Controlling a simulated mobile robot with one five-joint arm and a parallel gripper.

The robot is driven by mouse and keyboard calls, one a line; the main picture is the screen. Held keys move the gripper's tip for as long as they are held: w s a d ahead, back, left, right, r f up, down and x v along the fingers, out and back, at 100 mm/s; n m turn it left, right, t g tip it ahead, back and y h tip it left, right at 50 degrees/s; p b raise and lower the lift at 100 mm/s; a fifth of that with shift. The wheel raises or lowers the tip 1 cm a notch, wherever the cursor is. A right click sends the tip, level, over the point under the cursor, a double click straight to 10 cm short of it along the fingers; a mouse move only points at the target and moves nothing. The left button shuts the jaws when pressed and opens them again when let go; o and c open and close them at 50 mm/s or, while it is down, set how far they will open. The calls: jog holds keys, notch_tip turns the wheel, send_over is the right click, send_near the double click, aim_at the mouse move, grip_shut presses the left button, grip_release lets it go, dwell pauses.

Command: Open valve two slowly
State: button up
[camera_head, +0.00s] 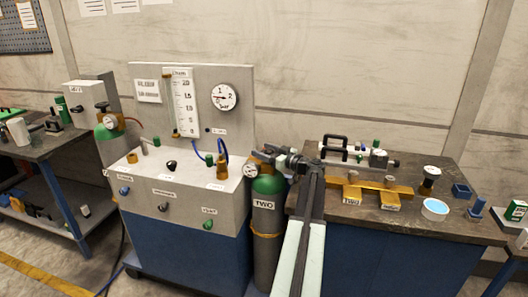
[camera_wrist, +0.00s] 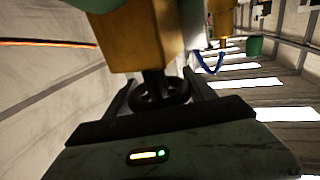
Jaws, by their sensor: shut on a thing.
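The gas cylinder marked TWO (camera_head: 264,205), grey with a green shoulder, stands upright between the blue cabinet and the right bench. A round gauge (camera_head: 250,170) sits at its top left. My gripper (camera_head: 268,153) reaches in from the right at the cylinder's top and covers most of its valve. In the wrist view, the valve's black handwheel (camera_wrist: 160,96) lies between the two fingers of my gripper, which are shut on it. A brass valve body (camera_wrist: 140,42) shows just beyond the wheel. How far the wheel is turned cannot be told.
The control panel (camera_head: 170,190) with small knobs, a flow tube (camera_head: 184,105) and a bar gauge (camera_head: 225,97) stands to the left. Another green-topped cylinder (camera_head: 108,127) is behind it. The right bench (camera_head: 400,225) holds brass parts and tools close to my arm.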

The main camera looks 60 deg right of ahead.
jog(key=o, duration=1.4)
jog(key=s, duration=0.8)
jog(key=shift+a, duration=0.35)
